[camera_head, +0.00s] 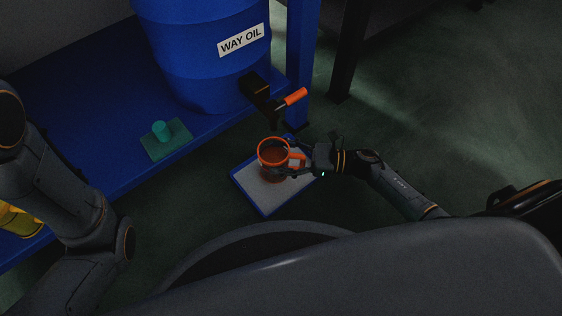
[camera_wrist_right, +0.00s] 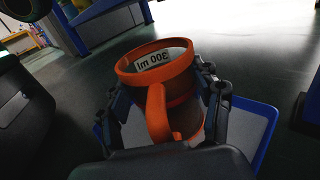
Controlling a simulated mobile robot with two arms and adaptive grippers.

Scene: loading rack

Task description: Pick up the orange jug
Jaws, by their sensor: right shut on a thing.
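The orange jug (camera_head: 271,160) is a round, open-topped vessel above the blue-rimmed tray in the head view. My right gripper (camera_head: 292,159) reaches it from the right and is shut on it. In the right wrist view the jug (camera_wrist_right: 155,72) stands roughly upright, with its handle toward the camera and a "300 ml" label inside. The right gripper's fingers (camera_wrist_right: 165,100) lie on both sides of its body. Whether the jug's base touches the tray is hard to tell. My left arm shows at the left of the head view, but its gripper is not in view.
The blue-rimmed tray (camera_head: 264,211) with a pale surface lies on the floor. A blue "WAY OIL" drum (camera_head: 195,50) stands on a blue rack (camera_head: 75,125), its orange-handled tap (camera_head: 294,97) overhanging near the jug. A teal object (camera_head: 161,131) sits on a green pad. Open floor lies right.

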